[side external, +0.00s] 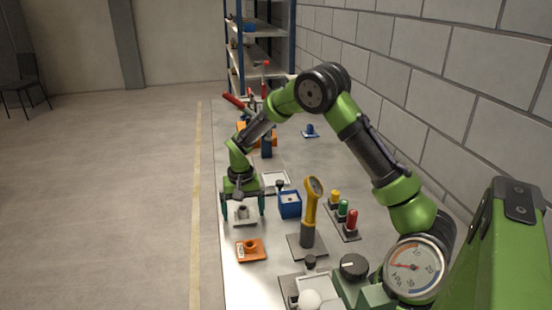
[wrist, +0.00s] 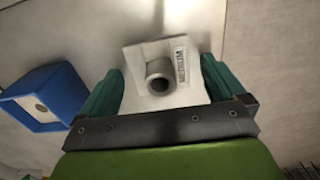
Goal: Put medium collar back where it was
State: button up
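The medium collar is a short grey ring (wrist: 158,77) on a pale square plate (wrist: 133,58) labelled MEDIUM in the wrist view. In the side view the grey collar (side external: 241,211) on its pale plate shows low between the fingers. My gripper (wrist: 162,65) has its two teal fingers wide apart, one on each side of the plate, with a visible gap to the ring. In the side view my gripper (side external: 243,215) points down over the near left part of the bench. I cannot tell whether the fingers touch the plate's edges.
An orange labelled plate (side external: 251,250) lies nearer on the bench. A blue box (side external: 290,205) stands right of my gripper and also shows in the wrist view (wrist: 62,82). A yellow-handled gauge post (side external: 310,210) and coloured pegs (side external: 344,211) stand further right.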

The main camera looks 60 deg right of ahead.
jog(key=s+a+r+n+t, duration=0.1)
jog(key=s+r, duration=0.1)
jog(key=r, duration=0.7)
jog(key=s+a+r+t, duration=0.1)
jog(key=s+a+r, duration=0.1)
jog(key=r, duration=0.7)
jog(key=s+a+r+n+t+y, duration=0.1)
jog(key=s+a+r+n+t, duration=0.1)
jog(key=s, duration=0.7)
jog(key=s+a+r+n+t+y, duration=0.1)
jog(key=s+a+r+n+t, duration=0.1)
jog(key=s, duration=0.7)
jog(key=a+r+t, duration=0.1)
jog(key=a+r, duration=0.1)
jog(key=a, duration=0.1)
